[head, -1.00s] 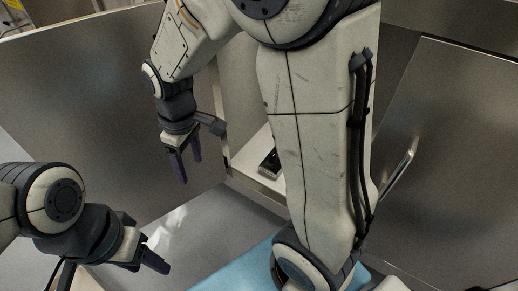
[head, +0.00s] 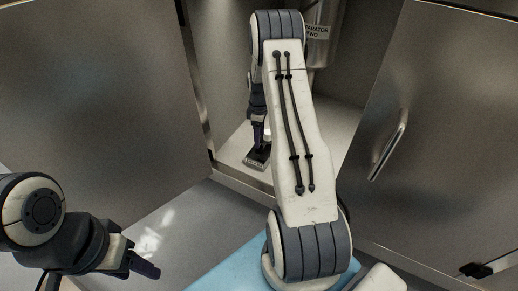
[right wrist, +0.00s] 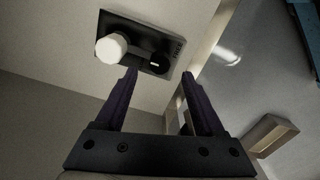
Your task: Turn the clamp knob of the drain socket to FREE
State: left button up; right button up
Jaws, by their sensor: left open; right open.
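A dark plate (head: 257,158) lies on the light floor of the open cabinet. In the right wrist view, the plate (right wrist: 140,35) carries a white cylinder (right wrist: 112,47) and a small black round knob (right wrist: 158,64) with a pale mark. Lettering along the plate's edge is too small to read surely. My right gripper (right wrist: 160,73) is open and empty, its fingertips at either side of the knob in that view; contact cannot be told. In the head view my right gripper (head: 260,138) points down over the plate, partly hidden by my arm. My left gripper (head: 145,262) is open and empty at lower left.
A metal vessel labelled as separator two (head: 318,32) stands at the back of the cabinet. Metal door panels flank the opening; the right one has a bar handle (head: 388,152). A sill (head: 240,182) runs along the cabinet's front.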

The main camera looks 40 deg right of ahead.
aim_at(262, 146)
notch_tip(262, 146, down, 5)
jog(key=shift+f+b, duration=0.15)
jog(key=shift+b, duration=0.8)
grip_shut()
